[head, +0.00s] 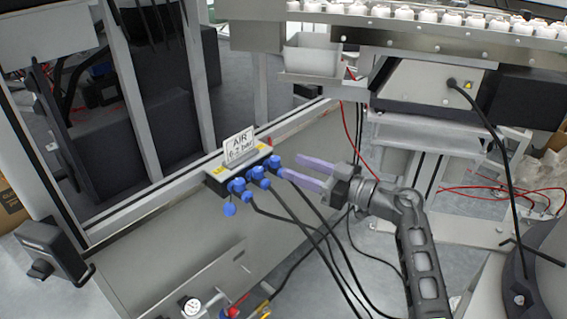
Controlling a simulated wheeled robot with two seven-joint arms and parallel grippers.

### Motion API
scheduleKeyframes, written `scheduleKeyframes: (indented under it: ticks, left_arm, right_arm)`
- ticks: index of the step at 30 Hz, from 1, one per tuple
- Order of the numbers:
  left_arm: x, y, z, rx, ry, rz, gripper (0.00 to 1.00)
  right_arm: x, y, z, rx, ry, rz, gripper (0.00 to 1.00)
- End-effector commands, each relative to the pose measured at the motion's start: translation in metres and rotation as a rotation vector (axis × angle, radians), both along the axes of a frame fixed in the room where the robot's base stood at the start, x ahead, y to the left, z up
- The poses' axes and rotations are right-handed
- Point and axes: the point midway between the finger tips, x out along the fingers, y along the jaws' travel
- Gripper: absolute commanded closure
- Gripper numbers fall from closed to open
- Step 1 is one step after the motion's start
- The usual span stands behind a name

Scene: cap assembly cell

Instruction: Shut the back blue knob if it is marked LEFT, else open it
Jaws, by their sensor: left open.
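A dark air manifold (213,184) with several blue knobs sits on the grey rail, left of centre. The back blue knob (274,162) is at its far right end. Another blue knob (237,186) is at the near left end. Yellow labels (262,148) lie on the manifold's top; their marking is too small to read. My left gripper (289,166) is open, its two pale purple fingers pointing left at the back knob. The fingertips are very close to it; I cannot tell whether they touch. My right gripper is not in view.
A white sign (238,144) reading "AIR 6.2 bar" stands on the manifold. Black hoses (300,222) run from its front to the lower right, passing below my gripper. A grey bin (311,60) and a rail of white caps (425,16) are at the back.

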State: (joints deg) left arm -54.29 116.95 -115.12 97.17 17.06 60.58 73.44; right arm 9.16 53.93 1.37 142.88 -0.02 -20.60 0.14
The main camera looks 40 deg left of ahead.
Motion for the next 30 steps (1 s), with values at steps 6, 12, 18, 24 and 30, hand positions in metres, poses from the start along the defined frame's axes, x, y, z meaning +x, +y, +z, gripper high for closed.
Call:
scheduleKeyframes:
  ticks: [6,12,18,24,30]
  left_arm:
    - [-0.004,0.034,-0.001,-0.001,-0.001,0.003,0.54]
    - [-0.005,0.046,0.0,0.0,-0.001,0.0,0.54]
    - [-0.005,0.047,0.0,0.0,-0.001,0.0,0.54]
    - [-0.005,0.046,0.0,0.0,-0.001,0.0,0.68]
    - [-0.005,0.046,0.0,0.0,0.0,0.0,0.84]
  right_arm:
    - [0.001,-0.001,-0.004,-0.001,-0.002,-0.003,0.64]
    - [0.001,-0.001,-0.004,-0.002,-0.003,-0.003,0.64]
    - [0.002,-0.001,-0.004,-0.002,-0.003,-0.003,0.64]
    - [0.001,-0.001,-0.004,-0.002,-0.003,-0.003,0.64]
    - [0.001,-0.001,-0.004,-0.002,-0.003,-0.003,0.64]
